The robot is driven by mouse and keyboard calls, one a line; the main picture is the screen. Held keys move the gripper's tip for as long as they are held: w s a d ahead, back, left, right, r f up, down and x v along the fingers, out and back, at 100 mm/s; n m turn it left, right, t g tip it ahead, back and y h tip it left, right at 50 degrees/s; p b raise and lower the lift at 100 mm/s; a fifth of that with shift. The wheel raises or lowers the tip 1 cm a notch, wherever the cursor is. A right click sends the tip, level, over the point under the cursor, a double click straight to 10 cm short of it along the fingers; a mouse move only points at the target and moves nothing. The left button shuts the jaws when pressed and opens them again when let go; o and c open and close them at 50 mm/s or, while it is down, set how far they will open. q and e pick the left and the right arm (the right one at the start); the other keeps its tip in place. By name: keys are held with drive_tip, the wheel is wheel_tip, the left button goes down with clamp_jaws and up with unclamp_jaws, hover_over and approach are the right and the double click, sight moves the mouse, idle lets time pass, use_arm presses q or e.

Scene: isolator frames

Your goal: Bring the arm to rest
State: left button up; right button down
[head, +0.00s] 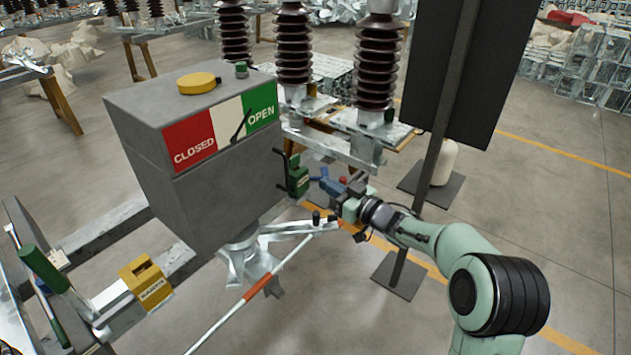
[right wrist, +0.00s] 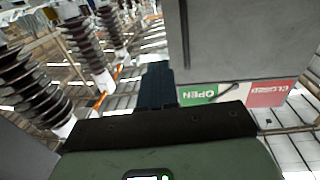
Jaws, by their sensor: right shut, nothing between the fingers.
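My right arm (head: 480,295) reaches in from the lower right in the head view. Its gripper (head: 326,184) has blue fingers, shut and empty, just right of a small green device (head: 298,176) on the side of a grey box. I cannot tell whether the fingertips touch it. In the right wrist view the blue fingers (right wrist: 157,84) are together with nothing between them. The grey box (head: 235,170) has a red CLOSED, white and green OPEN panel (head: 222,131), with a dark pointer near OPEN. My left gripper is not in view.
Brown ribbed insulators (head: 378,62) stand behind the box. A dark panel on a post (head: 455,80) stands close behind my right forearm. A red-and-white rod (head: 262,284) slants below the gripper. A green-handled lever (head: 45,268) and yellow block (head: 146,281) are at left. Floor at right is open.

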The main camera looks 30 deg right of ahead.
drive_tip(key=s+a+f+m+g+h+p, duration=0.1)
drive_tip(key=s+a+f+m+g, duration=0.15)
drive_tip(key=f, duration=0.85)
drive_tip(key=s+a+f+m+g, duration=0.1)
drive_tip(key=s+a+f+g, duration=0.25)
drive_tip(key=f, duration=0.65)
drive_tip(key=s+a+f+m+g+h+p, duration=0.15)
drive_tip(key=a+f, duration=0.25)
drive_tip(key=f, duration=0.7)
drive_tip(key=s+a+f+m+g+y, duration=0.1)
drive_tip(key=s+a+f+m+g, duration=0.1)
drive_tip(key=s+a+f+g, duration=0.7)
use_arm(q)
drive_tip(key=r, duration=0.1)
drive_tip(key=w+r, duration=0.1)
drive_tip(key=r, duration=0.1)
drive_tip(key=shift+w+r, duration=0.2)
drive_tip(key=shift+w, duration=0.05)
use_arm(e)
drive_tip(key=s+a+f+g, duration=0.1)
drive_tip(key=s+a+f, duration=0.1)
drive_tip(key=s, duration=0.8)
drive_tip(key=s+a+f+g+y, duration=0.1)
drive_tip(key=s+a, duration=0.4)
drive_tip(key=s, duration=0.5)
drive_tip(key=shift+s+f, duration=0.25)
drive_tip(key=shift+f, duration=0.25)
